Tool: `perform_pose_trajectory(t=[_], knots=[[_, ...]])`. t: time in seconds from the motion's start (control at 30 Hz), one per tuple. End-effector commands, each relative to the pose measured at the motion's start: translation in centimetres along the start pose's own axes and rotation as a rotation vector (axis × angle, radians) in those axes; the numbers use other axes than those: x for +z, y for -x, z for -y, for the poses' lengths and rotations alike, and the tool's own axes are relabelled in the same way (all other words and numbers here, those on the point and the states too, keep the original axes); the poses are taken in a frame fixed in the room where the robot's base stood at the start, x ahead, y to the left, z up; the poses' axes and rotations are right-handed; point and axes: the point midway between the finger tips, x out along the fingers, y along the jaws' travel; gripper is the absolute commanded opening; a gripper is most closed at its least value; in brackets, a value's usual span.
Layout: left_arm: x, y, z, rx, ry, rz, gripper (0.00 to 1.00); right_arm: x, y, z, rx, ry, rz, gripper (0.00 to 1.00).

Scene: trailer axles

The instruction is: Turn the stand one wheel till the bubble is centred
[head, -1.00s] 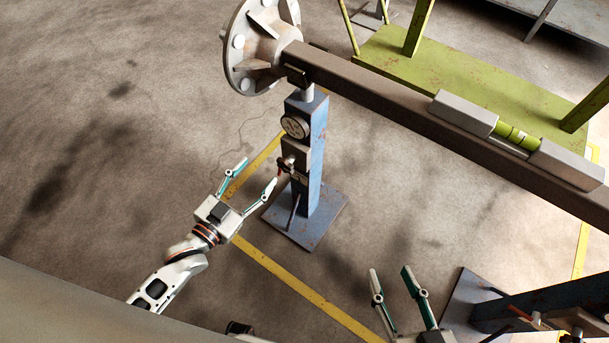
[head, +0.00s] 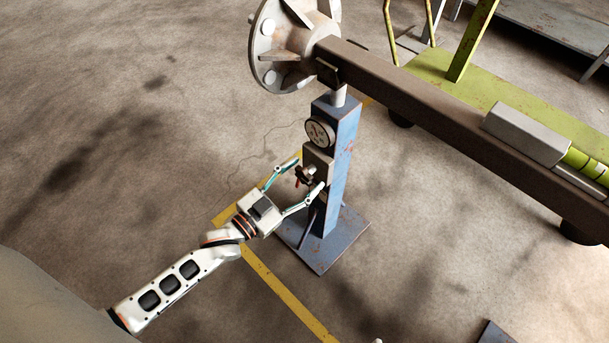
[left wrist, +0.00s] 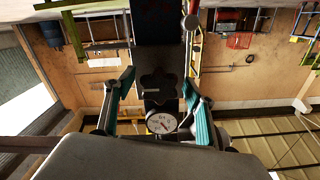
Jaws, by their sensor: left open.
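The blue stand (head: 335,165) stands upright under the axle's hub end, with a round dial gauge (head: 320,133) on its upper face. Its small dark hand wheel (head: 305,174) sits below the gauge. My left gripper (head: 309,174) is open, with one finger on each side of the wheel. In the left wrist view, the lobed wheel (left wrist: 158,87) lies between the fingers, apart from both, and the gauge (left wrist: 162,122) shows below it. The level (head: 525,135) lies on the axle beam (head: 430,105), its green vial (head: 590,164) cut by the picture's edge. I cannot see the bubble.
The flanged hub (head: 290,45) overhangs the stand top. A green bench (head: 450,72) stands behind the beam. The stand's base plate (head: 323,250) lies beside a yellow floor line (head: 285,293). The floor to the left is clear.

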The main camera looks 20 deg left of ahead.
Motion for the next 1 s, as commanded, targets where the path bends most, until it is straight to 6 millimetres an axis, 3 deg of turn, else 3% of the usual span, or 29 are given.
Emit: perform_pose_trajectory(t=[0.33, 0.5, 1.0], knots=[[0.0, -0.5, 0.0, 0.0, 0.001, 0.0, 0.54, 0.0, 0.0, 0.1, -0.002, -0.012, -0.002, 0.4], [0.0, -0.5, 0.0, 0.0, 0.001, 0.0, 0.15, 0.0, 0.0, 0.1, -0.002, -0.012, -0.002, 0.4], [-0.4, -0.6, 0.1, -0.001, 0.093, -0.003, 0.15, -1.1, 0.0, -0.4, 0.009, 0.063, -0.007, 0.4]])
